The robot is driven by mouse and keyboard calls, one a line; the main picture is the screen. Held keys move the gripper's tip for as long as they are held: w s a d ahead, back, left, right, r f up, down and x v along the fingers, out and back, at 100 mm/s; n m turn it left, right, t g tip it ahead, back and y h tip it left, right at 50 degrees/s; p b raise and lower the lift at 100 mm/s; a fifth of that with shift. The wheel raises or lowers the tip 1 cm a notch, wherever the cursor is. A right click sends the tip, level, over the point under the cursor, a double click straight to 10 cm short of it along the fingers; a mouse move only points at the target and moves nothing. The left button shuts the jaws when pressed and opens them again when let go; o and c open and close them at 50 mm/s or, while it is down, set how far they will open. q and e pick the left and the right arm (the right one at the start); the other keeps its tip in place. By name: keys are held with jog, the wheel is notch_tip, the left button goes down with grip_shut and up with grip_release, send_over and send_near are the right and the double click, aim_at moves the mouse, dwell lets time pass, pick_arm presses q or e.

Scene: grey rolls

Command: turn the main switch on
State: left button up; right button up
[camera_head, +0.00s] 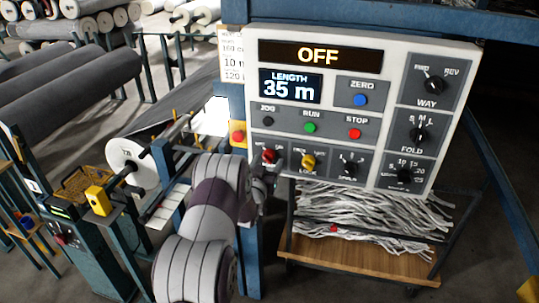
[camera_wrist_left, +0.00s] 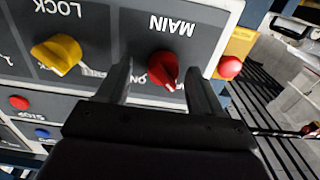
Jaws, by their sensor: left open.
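The control panel (camera_head: 300,135) is a white box with dark grey fields, and its top display (camera_head: 320,56) reads OFF. The main switch is a red knob (camera_head: 269,156) at the panel's lower left. In the left wrist view the red knob (camera_wrist_left: 163,66) sits under the label MAIN, with its pale mark pointing toward the gripper side. My left gripper (camera_head: 264,178) is just below the knob in the head view. In the left wrist view the open fingers (camera_wrist_left: 158,84) stand either side of the knob, with gaps showing. My right gripper is not in view.
The yellow LOCK knob (camera_head: 308,161) sits right of the main switch. A red button on a yellow box (camera_head: 238,136) is close on its left. Black, green and red buttons run above. A cart (camera_head: 360,262) with grey strips stands below the panel; a blue post is beside my arm.

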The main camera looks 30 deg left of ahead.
pick_arm(q)
jog(key=shift+w+a+r, duration=0.15)
jog(key=shift+w+a, duration=0.25)
jog(key=shift+a, duration=0.1)
jog(key=shift+w+d, duration=0.1)
jog(key=shift+w, duration=0.15)
jog(key=shift+c, duration=0.8)
jog(key=c, duration=0.9)
jog(key=shift+f+m+b, duration=0.35)
jog(key=shift+m+b, duration=0.05)
jog(key=shift+b, duration=0.3)
jog(key=m+b, duration=1.5)
jog(key=b, duration=0.9)
jog(key=shift+f, duration=0.1)
jog(key=shift+r+m+b, duration=0.25)
jog(key=shift+m+b, duration=0.85)
jog(key=shift+b, duration=0.3)
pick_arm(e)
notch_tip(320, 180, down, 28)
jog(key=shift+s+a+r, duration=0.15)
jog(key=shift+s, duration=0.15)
